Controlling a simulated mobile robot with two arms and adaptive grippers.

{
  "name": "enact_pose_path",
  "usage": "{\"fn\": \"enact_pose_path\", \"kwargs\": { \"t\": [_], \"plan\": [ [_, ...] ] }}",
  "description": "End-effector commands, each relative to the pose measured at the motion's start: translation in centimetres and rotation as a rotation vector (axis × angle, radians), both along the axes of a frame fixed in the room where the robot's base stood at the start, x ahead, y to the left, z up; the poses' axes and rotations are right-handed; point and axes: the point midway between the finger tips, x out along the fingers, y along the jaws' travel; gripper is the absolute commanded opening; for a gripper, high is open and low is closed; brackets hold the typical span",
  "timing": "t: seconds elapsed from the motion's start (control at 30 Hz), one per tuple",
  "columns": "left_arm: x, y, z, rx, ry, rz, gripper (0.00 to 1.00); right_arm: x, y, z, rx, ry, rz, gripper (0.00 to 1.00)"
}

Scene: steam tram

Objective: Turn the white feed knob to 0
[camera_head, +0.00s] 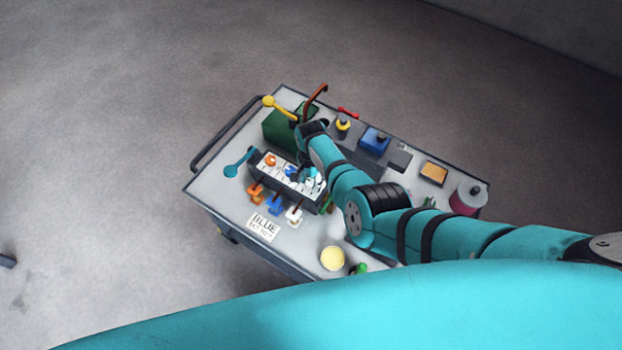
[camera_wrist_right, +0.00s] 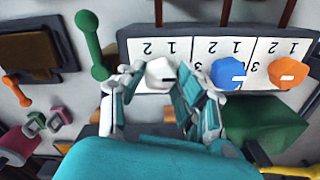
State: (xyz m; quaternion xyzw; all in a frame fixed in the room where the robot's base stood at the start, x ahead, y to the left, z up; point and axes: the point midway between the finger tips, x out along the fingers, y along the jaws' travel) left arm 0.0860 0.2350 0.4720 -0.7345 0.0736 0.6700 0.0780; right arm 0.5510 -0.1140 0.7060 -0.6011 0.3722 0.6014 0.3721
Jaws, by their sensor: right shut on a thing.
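The white feed knob (camera_wrist_right: 160,73) sits on a numbered white dial plate, at the end of a row of three knobs. In the right wrist view my right gripper (camera_wrist_right: 158,92) has its fingers on both sides of the knob and is shut on it. The dial's 1 and 2 show above the knob; the 0 and the knob's exact setting I cannot make out. In the head view my right gripper (camera_head: 312,176) is over that end of the control box and mostly hides the knob. My left gripper is not in view.
The blue knob (camera_wrist_right: 229,72) and orange knob (camera_wrist_right: 287,73) are beside the white one. A green-handled lever (camera_wrist_right: 92,45) stands close to the gripper's left. A green box (camera_head: 282,131), a card (camera_head: 264,227) and a yellow disc (camera_head: 332,258) are on the cart.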

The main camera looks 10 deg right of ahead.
Motion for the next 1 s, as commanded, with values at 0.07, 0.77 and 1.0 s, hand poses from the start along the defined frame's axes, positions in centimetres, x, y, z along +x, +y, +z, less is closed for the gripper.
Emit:
{"fn": "enact_pose_path", "kwargs": {
  "t": [0.07,0.77,1.0],
  "plan": [
    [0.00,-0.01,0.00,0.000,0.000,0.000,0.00,0.18,-0.04,0.12,-0.001,-0.005,-0.009,0.02],
    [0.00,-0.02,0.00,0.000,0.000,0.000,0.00,0.08,-0.04,0.05,0.000,-0.001,-0.010,0.57],
    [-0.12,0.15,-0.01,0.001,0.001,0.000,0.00,0.03,-0.03,0.02,0.000,-0.001,-0.010,0.57]
  ]
}}
